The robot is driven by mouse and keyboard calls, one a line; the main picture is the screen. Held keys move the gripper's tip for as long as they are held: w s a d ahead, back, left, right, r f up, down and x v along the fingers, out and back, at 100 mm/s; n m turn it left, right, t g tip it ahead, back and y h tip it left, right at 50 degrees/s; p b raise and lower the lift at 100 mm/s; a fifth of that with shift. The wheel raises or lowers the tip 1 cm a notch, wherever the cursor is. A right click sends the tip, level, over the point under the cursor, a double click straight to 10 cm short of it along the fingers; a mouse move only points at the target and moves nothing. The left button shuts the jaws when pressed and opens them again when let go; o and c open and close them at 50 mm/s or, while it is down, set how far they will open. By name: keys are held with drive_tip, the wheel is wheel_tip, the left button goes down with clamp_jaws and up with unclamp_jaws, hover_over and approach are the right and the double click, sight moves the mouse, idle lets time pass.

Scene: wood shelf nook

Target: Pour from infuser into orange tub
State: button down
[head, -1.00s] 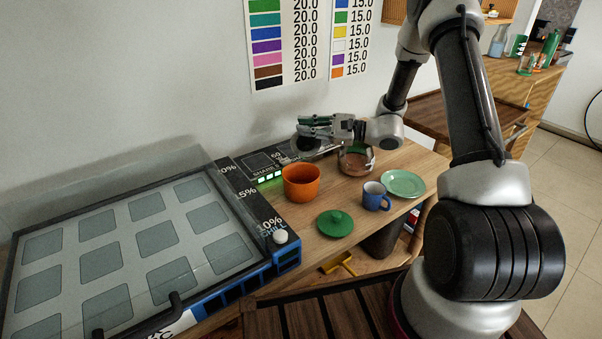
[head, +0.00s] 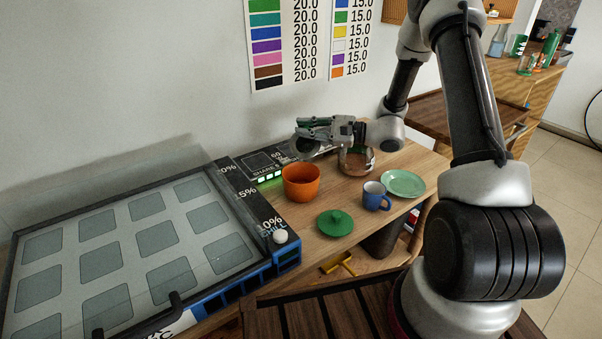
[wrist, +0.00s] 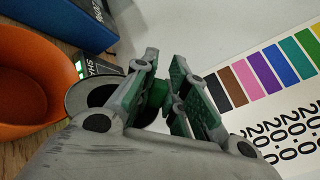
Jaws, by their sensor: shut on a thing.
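The orange tub (head: 300,186) stands upright on the wooden table beside the dark panel; it fills the left edge of the wrist view (wrist: 35,95), and its visible inside looks bare. My gripper (head: 312,132) is above and behind the tub, near the wall. It is shut on the infuser (head: 303,149), a round grey piece with a dark middle, which hangs tilted just above the tub's far right side. In the wrist view the infuser's grey rim (wrist: 80,92) shows beside my fingers (wrist: 163,92), with a green part between them. The infuser's contents are hidden.
A glass pot (head: 357,161) with brownish contents stands right of the tub, close under my wrist. A glass-covered chiller (head: 135,250) is at left.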

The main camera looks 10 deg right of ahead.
drive_tip(key=shift+s+a+r+n, duration=0.2)
drive_tip(key=shift+s+n, duration=0.25)
drive_tip(key=shift+n, duration=0.15)
drive_tip(key=shift+s+a+r+n, duration=0.2)
drive_tip(key=shift+s+n, duration=0.2)
drive_tip(key=shift+n, duration=0.2)
idle(0.3)
drive_tip(key=shift+s+a+r+n, duration=0.15)
drive_tip(key=shift+s+a+n, duration=0.1)
drive_tip(key=shift+s+n, duration=0.5)
drive_tip(key=shift+s+a+r+n, duration=0.1)
drive_tip(key=shift+s+a+n, duration=0.15)
drive_tip(key=shift+s+n, duration=0.5)
idle(0.8)
drive_tip(key=shift+s+a+n, duration=0.3)
drive_tip(key=shift+s+n, duration=0.25)
drive_tip(key=shift+s+a+n, duration=0.25)
drive_tip(key=shift+s+n, duration=0.25)
drive_tip(key=shift+n, duration=0.05)
drive_tip(key=shift+s+a+f+n+p, duration=0.2)
drive_tip(key=shift+s+n, duration=0.25)
drive_tip(key=shift+n, duration=0.2)
drive_tip(key=shift+s+a+f+n+p, duration=0.15)
drive_tip(key=shift+s+n, duration=0.3)
drive_tip(key=shift+n, duration=0.15)
drive_tip(key=shift+s+a+f+n+p, duration=0.2)
drive_tip(key=shift+s+n, duration=0.25)
drive_tip(key=shift+n, duration=0.2)
idle(1.2)
